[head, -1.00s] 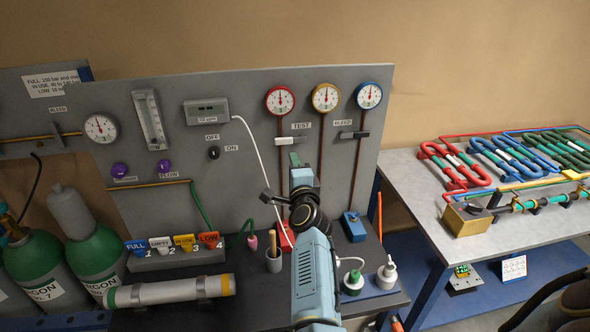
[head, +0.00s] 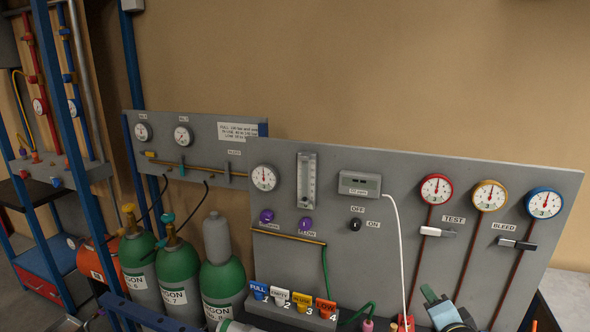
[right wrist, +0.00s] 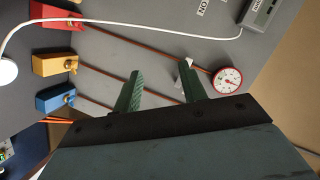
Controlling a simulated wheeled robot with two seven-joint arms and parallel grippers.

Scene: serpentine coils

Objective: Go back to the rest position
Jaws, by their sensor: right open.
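My right gripper (head: 446,305) shows at the bottom edge of the head view, in front of the grey gauge panel (head: 400,165) and below the white TEST lever (head: 437,232). In the right wrist view its two green fingers (right wrist: 160,88) stand apart with nothing held between them. Brown tubes on the panel run behind the fingers. The red-rimmed gauge (right wrist: 228,79) lies just right of the right finger; it also shows in the head view (head: 436,189). Most of my right arm is below the head view. My left gripper is not in view.
Green argon cylinders (head: 177,275) stand left of the panel. Coloured tags (head: 292,300) sit at its foot. A white hose (head: 401,240) hangs from the display box (head: 360,184). A blue rack (head: 50,150) stands at the far left. A pale table edge (head: 568,296) shows at right.

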